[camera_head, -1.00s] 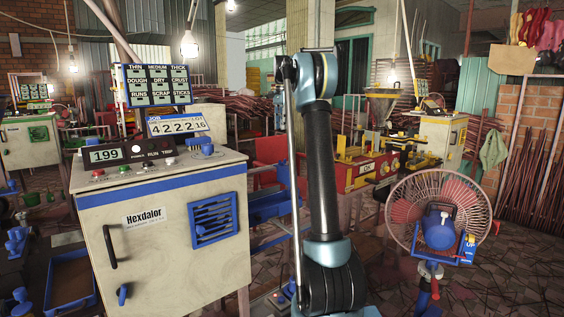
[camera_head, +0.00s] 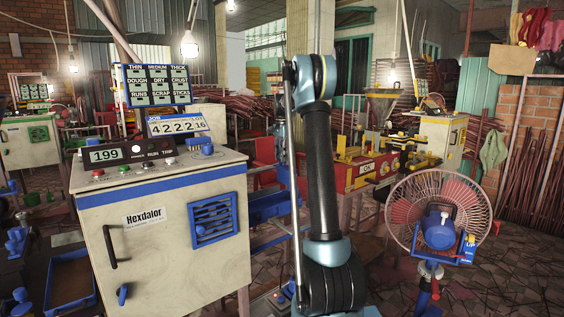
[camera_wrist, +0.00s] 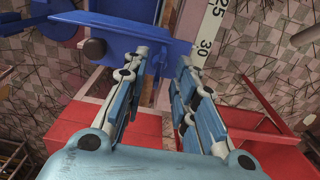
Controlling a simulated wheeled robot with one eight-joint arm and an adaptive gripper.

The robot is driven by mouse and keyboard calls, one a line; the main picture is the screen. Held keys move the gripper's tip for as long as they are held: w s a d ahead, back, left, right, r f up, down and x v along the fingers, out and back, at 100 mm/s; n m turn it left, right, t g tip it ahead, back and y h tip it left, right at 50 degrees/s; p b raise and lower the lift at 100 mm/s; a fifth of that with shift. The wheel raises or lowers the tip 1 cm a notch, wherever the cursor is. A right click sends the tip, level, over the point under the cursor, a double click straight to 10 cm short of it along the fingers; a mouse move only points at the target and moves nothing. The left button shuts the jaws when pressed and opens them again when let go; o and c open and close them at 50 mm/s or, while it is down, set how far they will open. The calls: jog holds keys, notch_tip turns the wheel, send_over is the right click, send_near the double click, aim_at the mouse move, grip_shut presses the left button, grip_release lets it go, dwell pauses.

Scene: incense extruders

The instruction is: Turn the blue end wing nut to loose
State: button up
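In the wrist view my gripper (camera_wrist: 165,62) is open, with its two jointed blue-grey fingers apart. A blue flat, wing-like part (camera_wrist: 150,33) lies across the top, just beyond and partly between the fingertips. A dark round knob (camera_wrist: 95,48) sits at its left, near the left finger. I cannot tell for sure whether this blue part is the end wing nut, or whether the fingers touch it. Nothing is clearly held. In the head view my gripper is hidden behind my own arm, and no wing nut can be made out.
A scale strip (camera_wrist: 205,38) marked 25 and 30 runs beside the right finger. Red plates (camera_wrist: 75,132) lie below. In the head view a control cabinet (camera_head: 160,240) stands left, a caged fan (camera_head: 438,225) right, and a red-and-yellow machine (camera_head: 365,172) behind.

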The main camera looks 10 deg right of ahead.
jog(key=shift+f, duration=0.85)
grip_shut()
